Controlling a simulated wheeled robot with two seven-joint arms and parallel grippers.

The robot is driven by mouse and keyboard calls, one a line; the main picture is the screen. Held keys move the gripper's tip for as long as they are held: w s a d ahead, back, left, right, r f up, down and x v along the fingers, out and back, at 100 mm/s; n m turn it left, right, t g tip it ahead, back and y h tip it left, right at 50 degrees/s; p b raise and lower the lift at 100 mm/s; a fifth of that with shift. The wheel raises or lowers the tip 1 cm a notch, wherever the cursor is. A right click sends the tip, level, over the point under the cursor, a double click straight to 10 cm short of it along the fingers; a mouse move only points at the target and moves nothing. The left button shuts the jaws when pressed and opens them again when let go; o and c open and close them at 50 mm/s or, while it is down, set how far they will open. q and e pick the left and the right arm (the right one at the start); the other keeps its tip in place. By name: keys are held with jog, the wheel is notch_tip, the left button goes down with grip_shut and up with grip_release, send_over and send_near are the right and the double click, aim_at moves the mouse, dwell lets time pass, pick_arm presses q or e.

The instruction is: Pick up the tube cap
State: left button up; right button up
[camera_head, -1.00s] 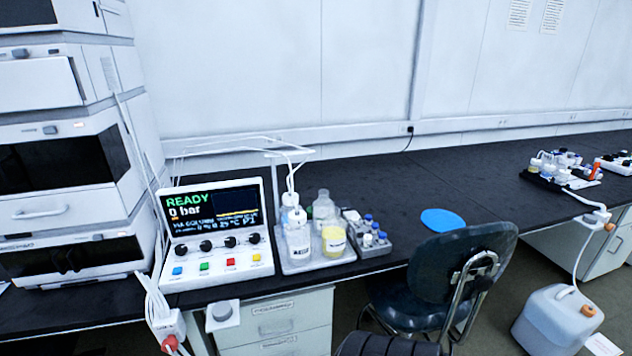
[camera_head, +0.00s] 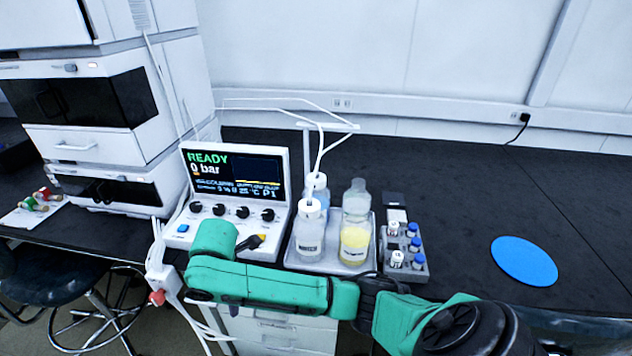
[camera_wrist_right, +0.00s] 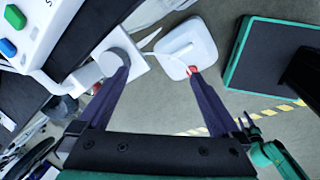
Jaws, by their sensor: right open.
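I cannot single out one tube cap. Small vials with blue and white caps (camera_head: 413,236) stand in a grey rack (camera_head: 419,271) right of the bottles. Red and green tube-like pieces (camera_head: 42,199) lie on a white sheet at the far left; their details are too small to tell. My right arm reaches in from the lower right of the head view, across the bench front. In the right wrist view my right gripper (camera_wrist_right: 160,80) is open and empty, over the floor beside the bench edge. A green link of mine shows there at lower right; its dark end is unclear.
A control console (camera_head: 235,190) reading READY stands left of a tray with bottles (camera_head: 355,243) and tubing. A blue disc (camera_head: 524,261) lies right, with clear black bench around it.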

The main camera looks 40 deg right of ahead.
jog(key=w+d+r+n+h, duration=0.3)
jog(key=w+d+r, duration=0.3)
jog(key=d, duration=0.2)
notch_tip(320, 180, up, 19)
jog(key=g+h, duration=0.2)
send_over(314, 178)
jog(key=s+a, duration=0.2)
jog(key=a, duration=0.4)
jog(key=x, duration=0.4)
jog(key=p+x, duration=0.1)
jog(key=x, duration=0.4)
jog(key=w+x, duration=0.1)
jog(key=x, duration=0.4)
jog(key=shift+d, duration=0.2)
pick_arm(q)
jog(key=shift+s+d+r, duration=0.1)
jog(key=shift+d+r, duration=0.35)
jog(key=shift+r, duration=0.3)
pick_arm(e)
jog(key=shift+r, duration=0.15)
jog(key=c, duration=1.4)
